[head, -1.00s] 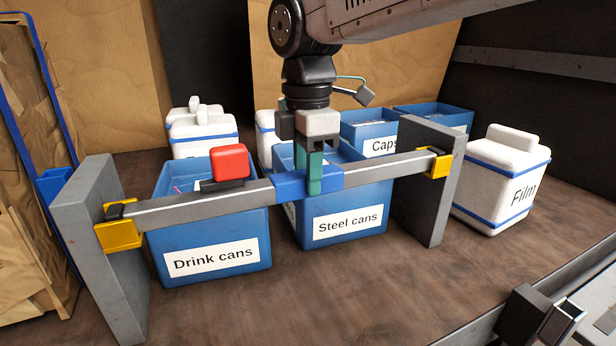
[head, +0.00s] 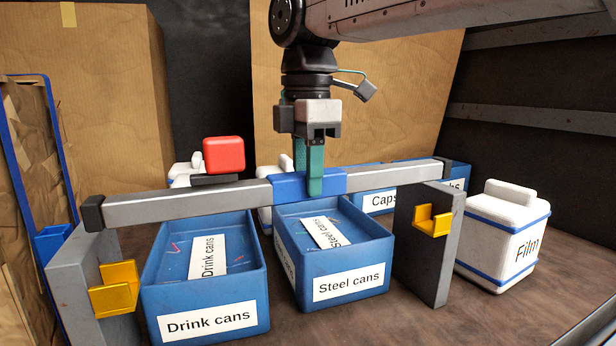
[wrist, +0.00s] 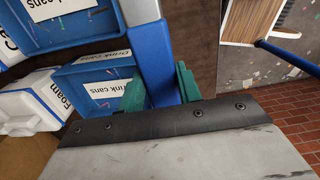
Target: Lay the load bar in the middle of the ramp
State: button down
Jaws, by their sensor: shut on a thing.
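The load bar (head: 395,174) is a long grey bar with a blue middle sleeve and dark end caps. A red block (head: 224,155) sits on a dark base on its left half. My gripper (head: 314,180) is shut on the blue sleeve, with its green fingers pointing down. The bar hangs roughly level, above and clear of the yellow brackets. In the wrist view, the blue sleeve of the bar (wrist: 158,60) lies between the green fingers (wrist: 161,90). I cannot make out the ramp in these views.
Grey posts stand left (head: 84,290) and right (head: 427,255), with empty yellow brackets (head: 115,290) and (head: 432,222). Blue bins marked Drink cans (head: 205,290) and Steel cans (head: 345,262) stand below the bar. A white Film box (head: 505,230) stands right.

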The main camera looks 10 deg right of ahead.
jog(key=shift+r, duration=0.1)
jog(key=shift+r, duration=3.5)
